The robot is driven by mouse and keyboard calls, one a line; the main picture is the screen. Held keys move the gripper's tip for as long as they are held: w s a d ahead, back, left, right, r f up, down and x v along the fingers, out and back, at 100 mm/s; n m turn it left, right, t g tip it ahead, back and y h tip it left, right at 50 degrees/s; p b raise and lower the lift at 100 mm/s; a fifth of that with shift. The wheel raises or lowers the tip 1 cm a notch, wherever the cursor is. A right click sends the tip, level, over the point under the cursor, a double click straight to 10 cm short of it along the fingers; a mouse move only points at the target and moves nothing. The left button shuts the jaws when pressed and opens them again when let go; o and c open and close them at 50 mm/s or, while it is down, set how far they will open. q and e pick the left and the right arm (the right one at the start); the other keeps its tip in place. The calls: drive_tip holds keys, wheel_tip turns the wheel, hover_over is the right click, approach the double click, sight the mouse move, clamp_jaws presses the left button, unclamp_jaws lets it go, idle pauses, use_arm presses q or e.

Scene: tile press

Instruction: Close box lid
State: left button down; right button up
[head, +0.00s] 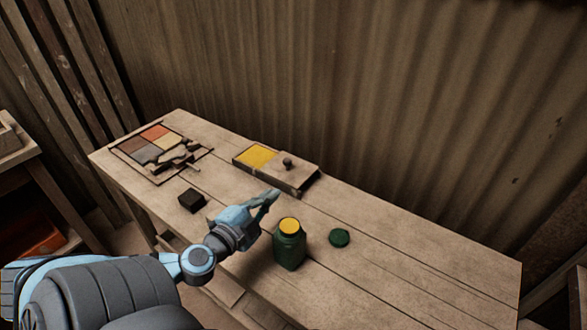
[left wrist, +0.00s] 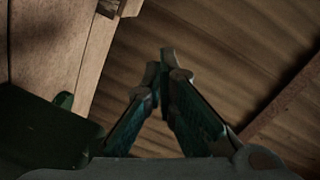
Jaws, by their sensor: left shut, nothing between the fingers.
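A low wooden box (head: 277,182) sits on the table towards its back edge. Its flat lid (head: 300,172) with a dark round knob (head: 288,162) covers the right part, and the left part is open, showing a yellow inside (head: 255,156). My left gripper (head: 271,196) is shut and empty, in front of the box and apart from the knob in the head view. Its shut fingers also show in the left wrist view (left wrist: 163,62). My right gripper is out of view.
A green jar (head: 290,250) with a yellow top surface stands close to my left gripper, with a green disc (head: 339,237) beside it. A dark block (head: 191,200) and a tray of coloured tiles (head: 132,146) lie left. The table's right end is clear.

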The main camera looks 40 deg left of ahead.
use_arm(q)
drive_tip(key=f+b+x, duration=0.1)
drive_tip(key=b+x, duration=0.1)
drive_tip(key=x, duration=0.5)
hover_over(293, 180)
drive_tip(key=d, duration=0.3)
drive_tip(key=shift+w+a+f+b, duration=0.1)
drive_tip(key=shift+a+f+b, duration=0.4)
drive_tip(key=shift+a+f, duration=0.45)
drive_tip(key=shift+a, duration=0.65)
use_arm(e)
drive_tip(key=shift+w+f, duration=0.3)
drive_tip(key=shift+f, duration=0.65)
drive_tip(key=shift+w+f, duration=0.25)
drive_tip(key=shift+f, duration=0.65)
use_arm(q)
drive_tip(key=shift+f, duration=0.1)
